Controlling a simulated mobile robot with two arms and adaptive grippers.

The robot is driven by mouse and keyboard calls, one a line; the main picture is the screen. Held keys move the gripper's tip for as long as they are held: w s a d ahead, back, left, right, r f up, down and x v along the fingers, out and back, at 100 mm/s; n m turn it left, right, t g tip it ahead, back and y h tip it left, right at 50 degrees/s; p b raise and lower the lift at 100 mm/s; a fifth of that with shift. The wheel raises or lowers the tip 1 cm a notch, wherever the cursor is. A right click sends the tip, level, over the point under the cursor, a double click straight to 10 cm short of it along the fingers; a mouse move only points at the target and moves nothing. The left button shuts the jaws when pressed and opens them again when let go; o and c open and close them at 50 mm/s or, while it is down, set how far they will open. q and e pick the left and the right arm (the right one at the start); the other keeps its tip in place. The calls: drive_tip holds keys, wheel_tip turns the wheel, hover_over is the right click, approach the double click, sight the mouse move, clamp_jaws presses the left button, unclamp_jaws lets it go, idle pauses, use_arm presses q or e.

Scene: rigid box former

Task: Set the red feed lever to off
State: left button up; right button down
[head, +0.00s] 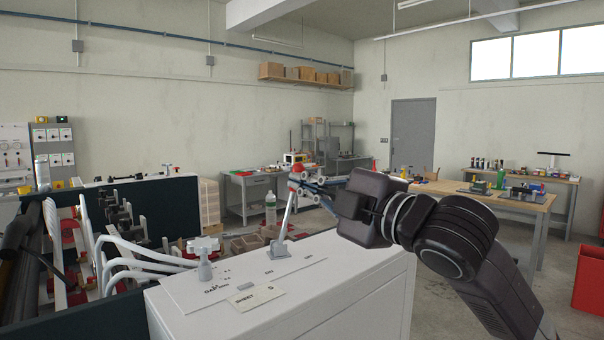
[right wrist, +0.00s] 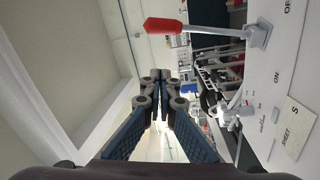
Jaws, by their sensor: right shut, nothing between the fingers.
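The feed lever stands on the white machine top (head: 330,275). It has a grey stem (head: 286,218) and a red grip (head: 296,174), and leans slightly right in the head view. In the right wrist view the red grip (right wrist: 165,25) and stem base (right wrist: 258,37) show above my fingers, the base between the ON and OFF marks. My right gripper (head: 312,183) is shut and empty, close to the grip in the head view; part of the grip is overlapped by the fingers. In the right wrist view the fingertips (right wrist: 162,76) appear apart from the lever. My left gripper is not in view.
A grey T-shaped knob (head: 204,255) and a SHEET S label (head: 255,297) are on the same top, left of the lever. White curved tubes (head: 130,262) and a dark panel (head: 170,208) lie left. A workbench (head: 480,193) stands farther back.

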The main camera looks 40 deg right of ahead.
drive_tip(key=w+r+p, duration=0.1)
drive_tip(key=w+p, duration=0.1)
drive_tip(key=w, duration=0.1)
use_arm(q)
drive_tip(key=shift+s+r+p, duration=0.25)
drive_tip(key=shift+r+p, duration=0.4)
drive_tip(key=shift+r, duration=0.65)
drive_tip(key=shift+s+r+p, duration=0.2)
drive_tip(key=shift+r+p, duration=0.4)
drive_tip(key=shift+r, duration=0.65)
use_arm(e)
hover_over(289, 206)
drive_tip(key=s, duration=0.2)
drive_tip(key=shift+w+a+f, duration=0.15)
drive_tip(key=shift+a+f, duration=0.1)
drive_tip(key=shift+f, duration=0.35)
use_arm(q)
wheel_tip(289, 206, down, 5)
drive_tip(key=b, duration=0.5)
use_arm(e)
drive_tip(key=d+m, duration=0.2)
drive_tip(key=s+d+f+m+t, duration=0.1)
drive_tip(key=d, duration=0.1)
drive_tip(key=shift+s+f, duration=0.1)
